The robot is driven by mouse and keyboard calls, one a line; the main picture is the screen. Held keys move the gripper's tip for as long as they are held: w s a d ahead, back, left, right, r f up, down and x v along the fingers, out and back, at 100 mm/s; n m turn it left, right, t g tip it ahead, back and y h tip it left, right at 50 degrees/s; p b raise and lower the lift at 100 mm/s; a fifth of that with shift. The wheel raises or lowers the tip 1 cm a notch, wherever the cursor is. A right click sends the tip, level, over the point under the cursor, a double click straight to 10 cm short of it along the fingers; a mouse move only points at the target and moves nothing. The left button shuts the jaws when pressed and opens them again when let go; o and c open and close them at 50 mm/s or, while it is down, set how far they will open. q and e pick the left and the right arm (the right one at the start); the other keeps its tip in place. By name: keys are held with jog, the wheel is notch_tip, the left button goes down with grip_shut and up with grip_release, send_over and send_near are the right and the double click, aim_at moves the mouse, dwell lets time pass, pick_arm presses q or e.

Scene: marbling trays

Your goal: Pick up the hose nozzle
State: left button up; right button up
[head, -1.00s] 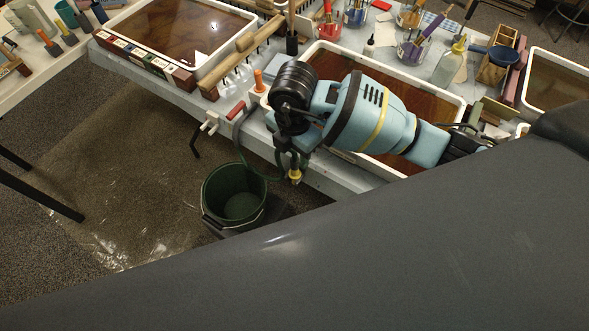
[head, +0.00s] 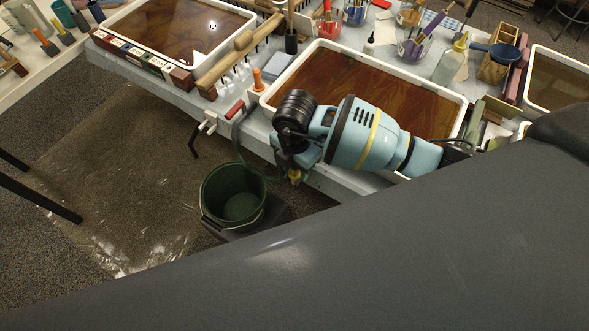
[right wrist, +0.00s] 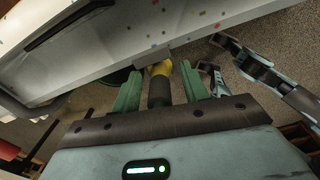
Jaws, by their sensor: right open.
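The hose nozzle has a yellow tip (head: 294,177), which shows just below my right gripper (head: 292,160) at the table's front edge, above the bucket. In the right wrist view the nozzle (right wrist: 159,92) has a dark body and the same yellow end. It lies between the two green fingers of my right gripper (right wrist: 160,88), which are open, with a visible gap on each side. In the head view the wrist hides most of the nozzle. My left gripper does not show in the head view.
A green hose (head: 238,140) runs down from the table edge near a red-handled fitting (head: 235,109). A white-rimmed tray (head: 370,55) lies behind my wrist. Floor left of the bucket is open.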

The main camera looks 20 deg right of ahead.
grip_shut()
dwell(0.3)
